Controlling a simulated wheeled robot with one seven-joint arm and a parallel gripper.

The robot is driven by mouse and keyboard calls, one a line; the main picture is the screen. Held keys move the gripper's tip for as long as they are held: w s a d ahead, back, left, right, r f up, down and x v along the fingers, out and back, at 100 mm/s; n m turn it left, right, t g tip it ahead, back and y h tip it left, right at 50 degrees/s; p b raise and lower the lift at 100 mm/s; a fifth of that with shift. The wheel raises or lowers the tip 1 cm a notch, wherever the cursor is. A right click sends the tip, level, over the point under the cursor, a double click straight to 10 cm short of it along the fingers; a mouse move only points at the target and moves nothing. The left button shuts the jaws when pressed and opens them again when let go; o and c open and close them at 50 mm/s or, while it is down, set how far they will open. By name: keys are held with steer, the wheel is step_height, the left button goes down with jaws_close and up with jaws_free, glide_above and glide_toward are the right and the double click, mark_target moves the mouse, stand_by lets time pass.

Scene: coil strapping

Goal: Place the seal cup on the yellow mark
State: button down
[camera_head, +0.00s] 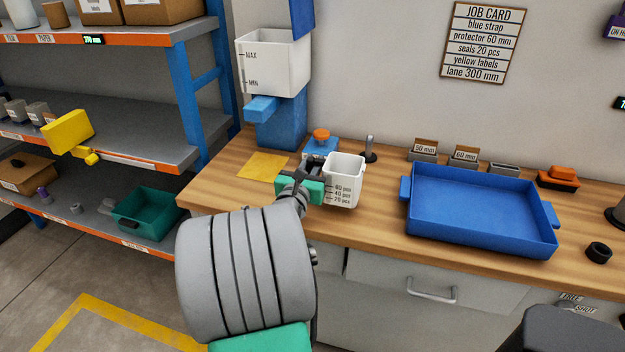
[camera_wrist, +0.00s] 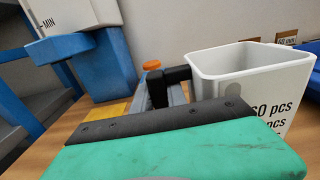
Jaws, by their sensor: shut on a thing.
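The seal cup (camera_head: 345,184) is a white, square, open-topped cup with printed lines for 20, 40 and 60 pcs. My gripper (camera_head: 322,170) is shut on it at its left side. In the wrist view the cup (camera_wrist: 250,75) stands upright at the right, beside the dark fingers of my gripper (camera_wrist: 178,78). I cannot tell whether its base touches the bench. The yellow mark (camera_head: 262,166) is a flat square on the bench, left of the cup and apart from it. In the wrist view a strip of the mark (camera_wrist: 112,112) shows behind my gripper.
A blue dispenser (camera_head: 282,122) with a white MIN/MAX hopper (camera_head: 270,62) stands behind the mark. An orange-topped blue item (camera_head: 321,138) and a dark post (camera_head: 369,150) stand behind the cup. A blue tray (camera_head: 480,232) fills the bench to the right.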

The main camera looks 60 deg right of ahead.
steer(key=f, duration=0.2)
steer(key=d+f+b, duration=0.1)
steer(key=shift+w+f, duration=0.1)
steer(key=shift+w, duration=0.3)
steer(key=shift+a+f+p, duration=0.15)
steer(key=shift+f+p, duration=0.15)
steer(key=shift+f, duration=0.2)
steer(key=c, duration=1.7)
jaws_free()
steer(key=shift+s, duration=0.1)
steer(key=o, duration=0.4)
steer(key=shift+r, duration=0.1)
steer(key=shift+c, duration=0.2)
